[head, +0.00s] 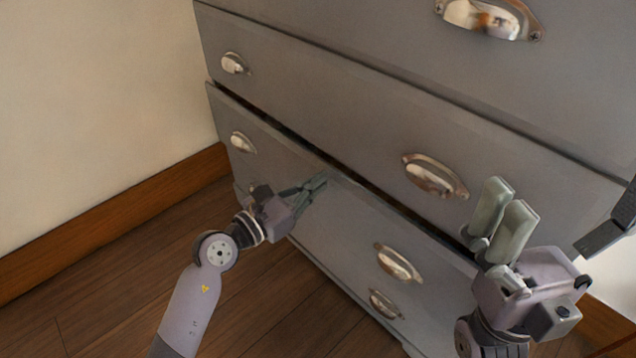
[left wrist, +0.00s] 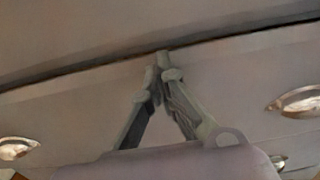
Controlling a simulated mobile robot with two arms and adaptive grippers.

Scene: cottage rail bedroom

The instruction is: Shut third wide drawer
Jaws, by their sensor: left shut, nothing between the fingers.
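The third wide drawer (head: 345,222) of the grey dresser stands slightly out, with a dark gap along its top edge. It has two metal cup handles, one at the left (head: 243,143) and one at the right (head: 398,263). My left gripper (head: 322,182) is shut and empty, its tips at the upper middle of this drawer front. In the left wrist view the closed fingertips (left wrist: 162,57) are near the drawer's top edge (left wrist: 80,112); contact is not certain. My right gripper (head: 503,210) is at the lower right, in front of the dresser, with its fingers upward and close together.
The drawer above (head: 320,95) looks flush. A lower drawer handle (head: 385,303) shows under the third drawer. A cream wall (head: 100,90) with brown skirting (head: 120,215) is at left. Wooden floor (head: 110,290) is clear at the lower left.

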